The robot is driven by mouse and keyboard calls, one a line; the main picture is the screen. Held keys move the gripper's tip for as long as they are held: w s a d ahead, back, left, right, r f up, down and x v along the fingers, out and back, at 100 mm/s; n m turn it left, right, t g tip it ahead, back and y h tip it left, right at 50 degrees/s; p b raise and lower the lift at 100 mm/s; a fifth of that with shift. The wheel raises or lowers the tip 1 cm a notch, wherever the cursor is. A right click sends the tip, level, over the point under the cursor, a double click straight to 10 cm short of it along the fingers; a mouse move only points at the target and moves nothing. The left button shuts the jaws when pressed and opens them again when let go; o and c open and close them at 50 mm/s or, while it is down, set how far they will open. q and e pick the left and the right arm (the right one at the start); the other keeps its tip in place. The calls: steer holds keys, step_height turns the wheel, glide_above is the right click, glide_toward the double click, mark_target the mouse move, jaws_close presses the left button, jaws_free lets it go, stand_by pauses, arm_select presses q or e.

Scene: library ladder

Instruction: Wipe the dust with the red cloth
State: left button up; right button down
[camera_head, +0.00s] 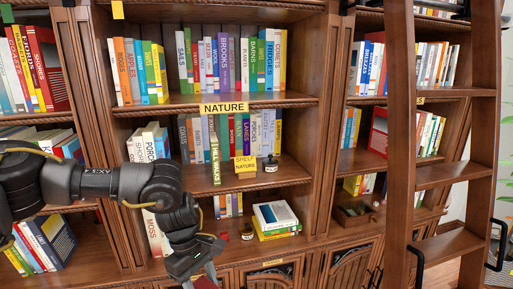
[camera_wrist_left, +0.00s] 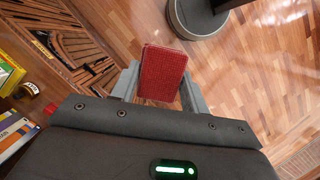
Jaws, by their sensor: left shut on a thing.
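My left gripper (camera_head: 198,274) is low in front of the bookcase, at the bottom of the head view. It is shut on the red cloth (camera_wrist_left: 163,72), a flat red textured piece between its two fingers in the left wrist view. The cloth (camera_head: 205,284) shows only partly at the lower edge of the head view. It hangs clear of the shelves. I cannot make out any dust on the shelf boards. My right gripper is not in view.
The bookcase holds rows of books, with a NATURE label (camera_head: 224,108). Below are a small jar (camera_head: 247,232) and stacked books (camera_head: 276,216). A wooden ladder (camera_head: 440,175) stands right.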

arm_select(q)
steer(key=s+a+f, duration=0.2)
steer(key=s+a, duration=0.3)
steer(key=a, duration=0.5)
step_height(320, 180, down, 14)
steer(key=b, duration=1.4)
steer(key=shift+d+r+m, duration=0.15)
steer(key=shift+d+m, duration=0.1)
steer(key=shift+m, duration=0.05)
steer(key=shift+s+d, duration=0.15)
steer(key=shift+d, duration=0.05)
steer(key=shift+a, duration=0.25)
